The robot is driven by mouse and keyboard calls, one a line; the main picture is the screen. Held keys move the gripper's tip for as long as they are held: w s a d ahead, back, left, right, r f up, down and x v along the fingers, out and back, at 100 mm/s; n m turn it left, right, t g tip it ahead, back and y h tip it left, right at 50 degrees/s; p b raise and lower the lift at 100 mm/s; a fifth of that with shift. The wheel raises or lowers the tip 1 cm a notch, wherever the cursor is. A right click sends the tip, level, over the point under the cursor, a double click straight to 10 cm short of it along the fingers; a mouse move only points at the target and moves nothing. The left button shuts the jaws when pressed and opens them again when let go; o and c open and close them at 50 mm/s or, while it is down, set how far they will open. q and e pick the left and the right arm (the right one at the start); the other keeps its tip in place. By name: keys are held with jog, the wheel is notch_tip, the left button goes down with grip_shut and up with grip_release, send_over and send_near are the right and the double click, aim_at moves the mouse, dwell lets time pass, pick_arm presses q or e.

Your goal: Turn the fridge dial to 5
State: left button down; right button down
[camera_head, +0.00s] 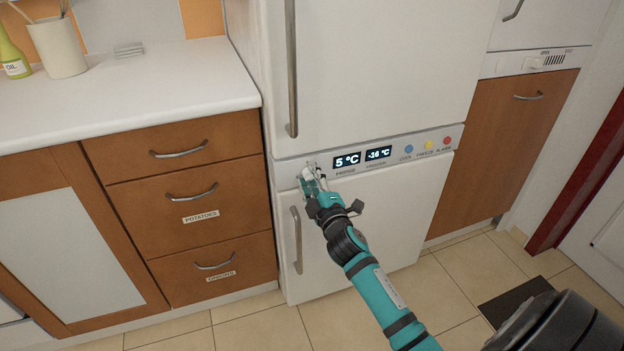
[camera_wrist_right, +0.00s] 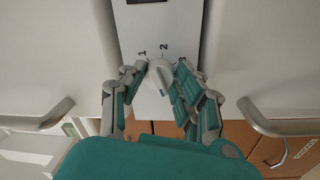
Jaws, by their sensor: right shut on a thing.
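The white fridge dial (camera_wrist_right: 158,76) sits on the grey control strip (camera_wrist_right: 158,30), with the printed numbers 1, 2 and 3 visible around it in the right wrist view. A blue mark shows on the dial; its exact setting is hard to read. My right gripper (camera_wrist_right: 163,72) has its fingers on both sides of the dial and is shut on it. In the head view the gripper (camera_head: 314,178) covers most of the dial. The fridge display (camera_head: 347,160) beside it reads 5 °C. My left gripper is not in view.
A freezer display (camera_head: 379,153) reads -16 °C, with blue, yellow and red buttons (camera_head: 429,145) to its right. Door handles (camera_head: 291,70) (camera_head: 297,240) stick out above and below the strip. Wooden drawers (camera_head: 190,190) stand left.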

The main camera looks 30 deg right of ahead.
jog(key=shift+f, duration=0.1)
jog(key=c, duration=1)
grip_release()
jog(key=shift+s, duration=0.15)
jog(key=v, duration=1.1)
jog(key=shift+s+a, duration=0.15)
jog(key=shift+s, duration=0.2)
